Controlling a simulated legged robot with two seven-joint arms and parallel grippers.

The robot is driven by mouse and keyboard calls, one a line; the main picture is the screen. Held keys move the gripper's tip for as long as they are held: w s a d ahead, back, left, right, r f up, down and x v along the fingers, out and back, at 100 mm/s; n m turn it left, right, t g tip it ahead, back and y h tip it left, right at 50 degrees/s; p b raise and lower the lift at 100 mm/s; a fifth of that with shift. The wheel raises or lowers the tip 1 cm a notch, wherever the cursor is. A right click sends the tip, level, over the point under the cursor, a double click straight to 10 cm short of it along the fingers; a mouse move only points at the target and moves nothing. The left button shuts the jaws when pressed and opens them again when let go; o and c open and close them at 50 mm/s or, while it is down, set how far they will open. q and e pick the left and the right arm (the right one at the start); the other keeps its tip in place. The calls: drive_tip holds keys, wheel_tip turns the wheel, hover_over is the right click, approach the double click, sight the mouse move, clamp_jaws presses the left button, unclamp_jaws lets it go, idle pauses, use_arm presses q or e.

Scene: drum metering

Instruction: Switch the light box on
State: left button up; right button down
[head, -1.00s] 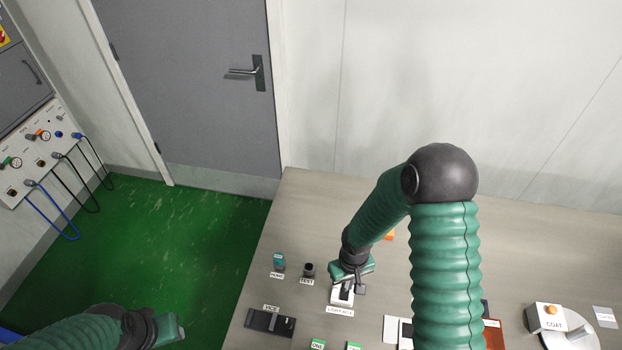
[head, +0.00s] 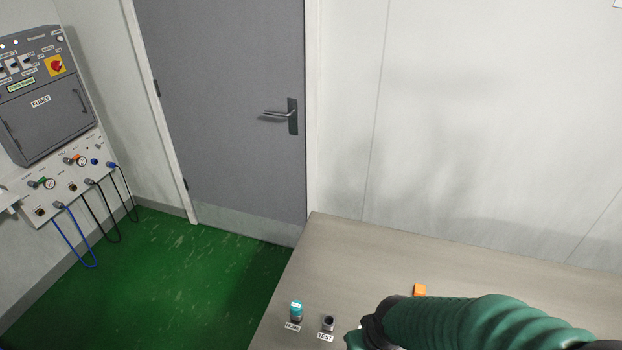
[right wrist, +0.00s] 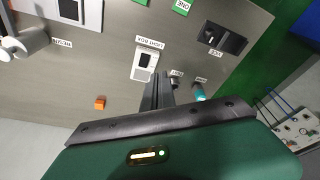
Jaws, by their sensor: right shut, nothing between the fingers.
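My right gripper (right wrist: 159,84) is shut and empty. I cannot tell whether the box is lit. My left gripper is out of view.
The teal HOME knob (head: 296,310) and black TEST button (head: 328,323) stand near the bench's left edge. An orange block (head: 419,290) lies farther back. A black VICE unit (right wrist: 223,39) is also on the bench (head: 345,250). The back of the bench is clear.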

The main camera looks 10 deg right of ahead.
drive_tip(key=w+d+r+n+t+p, duration=0.25)
drive_tip(key=w+d+n+p, duration=0.4)
drive_tip(key=w+d, duration=0.35)
drive_tip(key=s+a+f+n+g+y+p, duration=0.1)
drive_tip(key=s+f+n+g+y+p, duration=0.1)
drive_tip(key=s+f+n+g+p, duration=0.1)
drive_tip(key=s+f+n+p, duration=0.1)
drive_tip(key=s+n, duration=0.1)
drive_tip(key=s, duration=0.1)
drive_tip(key=shift+a+f+y, duration=0.2)
drive_tip(key=shift+f+y, duration=0.05)
drive_tip(key=shift+y, duration=0.15)
drive_tip(key=shift+w+g, duration=0.1)
drive_tip(key=shift+g, duration=0.15)
